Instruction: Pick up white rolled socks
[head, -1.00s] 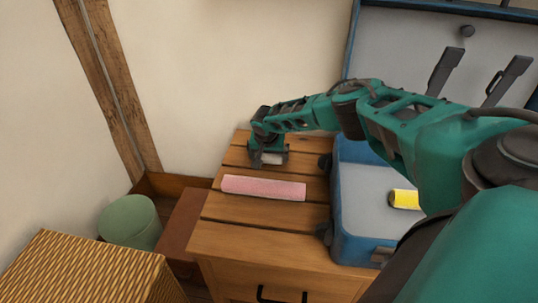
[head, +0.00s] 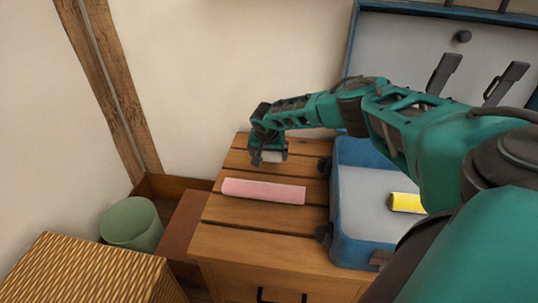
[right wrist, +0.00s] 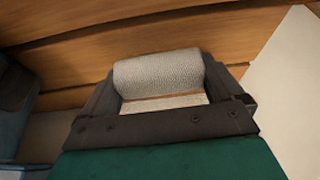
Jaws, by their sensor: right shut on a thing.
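The white rolled socks (right wrist: 160,75) are a pale, textured roll held between the fingers of my right gripper (right wrist: 165,90) in the right wrist view. In the head view the white rolled socks (head: 271,156) show as a small pale patch between the fingertips of my right gripper (head: 270,157), over the back of the wooden slatted top (head: 262,220). My right gripper is shut on the socks and points downward. How far they are above the slats is hard to tell. My left gripper is not in view.
A pink roll (head: 263,191) lies on the slats in front of the gripper. An open blue suitcase (head: 340,215) with a yellow roll (head: 406,202) inside stands to the right. A green bin (head: 131,224) and a woven box (head: 88,270) are at left.

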